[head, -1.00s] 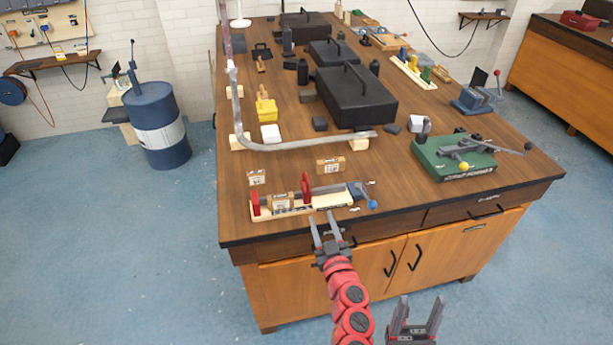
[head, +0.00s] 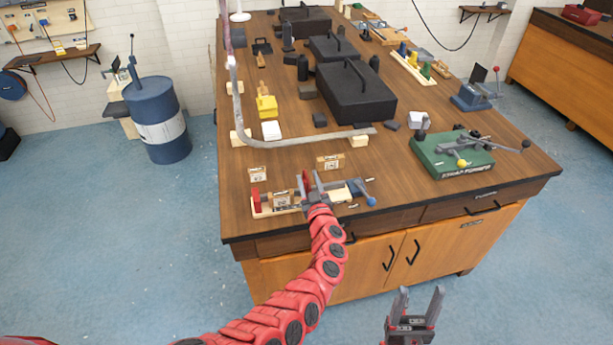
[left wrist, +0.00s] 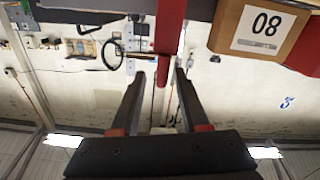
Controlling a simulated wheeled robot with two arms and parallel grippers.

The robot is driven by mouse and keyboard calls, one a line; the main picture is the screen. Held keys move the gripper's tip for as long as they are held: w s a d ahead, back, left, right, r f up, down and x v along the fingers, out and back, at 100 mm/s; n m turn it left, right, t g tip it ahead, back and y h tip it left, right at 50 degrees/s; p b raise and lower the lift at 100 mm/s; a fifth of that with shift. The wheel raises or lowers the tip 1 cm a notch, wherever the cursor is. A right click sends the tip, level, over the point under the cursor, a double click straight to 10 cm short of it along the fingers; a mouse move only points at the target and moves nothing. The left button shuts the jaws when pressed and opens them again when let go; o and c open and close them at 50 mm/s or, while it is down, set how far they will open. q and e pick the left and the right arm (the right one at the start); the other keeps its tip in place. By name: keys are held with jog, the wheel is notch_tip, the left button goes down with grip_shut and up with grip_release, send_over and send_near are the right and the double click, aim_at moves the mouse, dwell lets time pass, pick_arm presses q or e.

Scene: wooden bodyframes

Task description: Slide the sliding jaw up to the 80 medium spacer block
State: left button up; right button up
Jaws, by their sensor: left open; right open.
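The vise base (head: 262,212) is pale and lies along the table's front edge, with a red fixed jaw (head: 256,199) at its left end. The 80 medium spacer block (head: 281,200) sits beside that jaw; it shows upside down in the left wrist view (left wrist: 262,28). The red sliding jaw (head: 306,181) stands right of the block, with a gap between. My left gripper (head: 312,183) is open at the sliding jaw. In the left wrist view the red jaw (left wrist: 170,30) reaches down between the open fingers (left wrist: 160,76). My right gripper (head: 420,293) is open and empty, low in front of the cabinet.
Two other spacer blocks (head: 257,174) (head: 329,162) stand behind the vise. The blue handle end (head: 370,200) is at its right. A bent grey bar (head: 290,143) lies farther back, and a green fixture (head: 452,158) stands to the right.

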pick_arm(q)
jog(key=shift+x, duration=0.9)
grip_shut()
dwell(0.9)
